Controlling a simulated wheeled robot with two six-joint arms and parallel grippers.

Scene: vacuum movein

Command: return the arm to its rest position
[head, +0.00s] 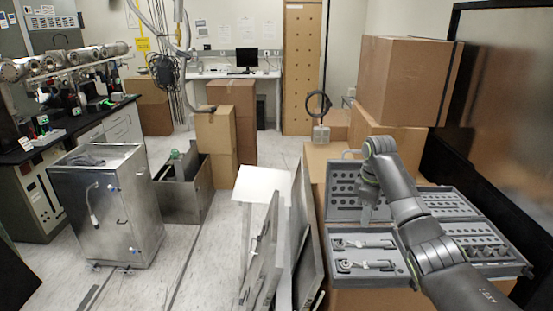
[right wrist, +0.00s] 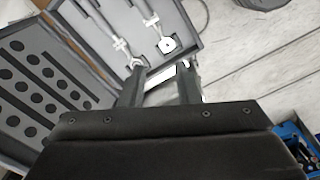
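My right arm (head: 435,250) reaches in from the lower right of the head view and bends down over an open grey tool case (head: 337,240). My right gripper (head: 368,196) points down above the case, near its left part. In the right wrist view its two fingers (right wrist: 160,88) stand apart, with the case edge showing between and beyond them and nothing clearly held. Two wrench-like tools (head: 365,265) lie in the case's front left section; they also show in the right wrist view (right wrist: 152,30). My left gripper is in neither view.
The case rests on cardboard boxes, with a tall box stack (head: 405,80) behind it and a dark panel (head: 510,110) to the right. Flat panels (head: 270,250) lean to the left. A metal cabinet (head: 108,205) stands farther left, with open floor between.

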